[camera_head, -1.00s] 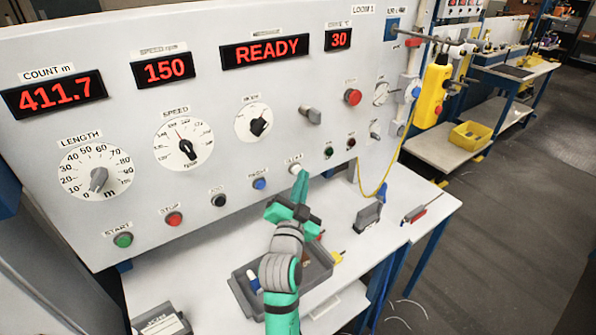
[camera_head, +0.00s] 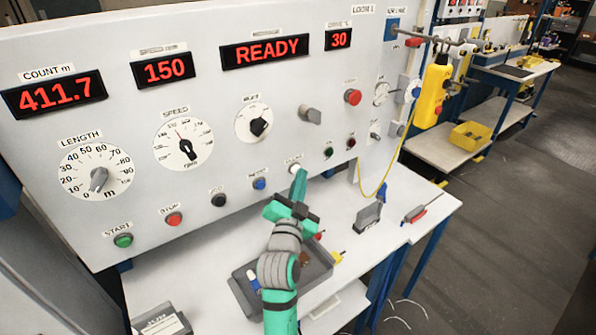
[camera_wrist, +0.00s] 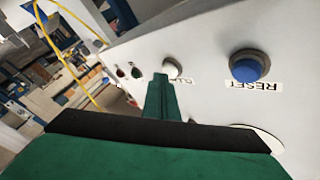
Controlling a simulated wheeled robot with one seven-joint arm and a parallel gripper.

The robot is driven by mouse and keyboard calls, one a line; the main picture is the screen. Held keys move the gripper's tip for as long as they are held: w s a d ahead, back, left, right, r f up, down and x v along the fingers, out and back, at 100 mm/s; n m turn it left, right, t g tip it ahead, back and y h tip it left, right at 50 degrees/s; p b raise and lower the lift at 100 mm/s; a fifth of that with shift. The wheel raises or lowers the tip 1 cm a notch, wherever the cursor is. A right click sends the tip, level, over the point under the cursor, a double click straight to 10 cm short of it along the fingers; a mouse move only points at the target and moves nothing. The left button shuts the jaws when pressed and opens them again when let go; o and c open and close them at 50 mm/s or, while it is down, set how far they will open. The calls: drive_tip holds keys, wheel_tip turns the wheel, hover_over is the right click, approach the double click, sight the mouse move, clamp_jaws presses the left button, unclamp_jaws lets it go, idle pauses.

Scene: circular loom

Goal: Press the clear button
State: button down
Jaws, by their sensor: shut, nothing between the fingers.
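The clear button is a small white button (camera_head: 295,168) on the pale panel, right of the blue reset button (camera_head: 259,183). In the wrist view the white button (camera_wrist: 172,69) shows just beyond my fingertips, with its label partly hidden by them. My gripper (camera_head: 300,175) is shut and empty, its green fingers pointing at the panel. The fingertips (camera_wrist: 159,80) overlap the button's lower edge in the picture. I cannot tell whether they touch it. The message display (camera_head: 265,51) reads READY and the count display (camera_head: 55,95) reads 411.7.
A black button (camera_head: 218,199), red stop button (camera_head: 174,218) and green start button (camera_head: 123,240) lie to the left. Small green (camera_head: 328,152) and dark red (camera_head: 351,143) lamps sit to the right. A grey tray (camera_head: 240,290) stands on the bench below my arm.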

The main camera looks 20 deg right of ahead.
drive_tip(key=shift+w+a, duration=0.1)
idle(0.3)
drive_tip(key=shift+s+d, duration=0.3)
drive_tip(key=shift+s, duration=0.55)
drive_tip(key=shift+s+d, duration=0.3)
drive_tip(key=shift+s, duration=0.5)
drive_tip(key=shift+s+d, duration=0.3)
drive_tip(key=shift+s, duration=0.45)
drive_tip(key=shift+s+d, duration=0.3)
drive_tip(key=shift+s, duration=0.5)
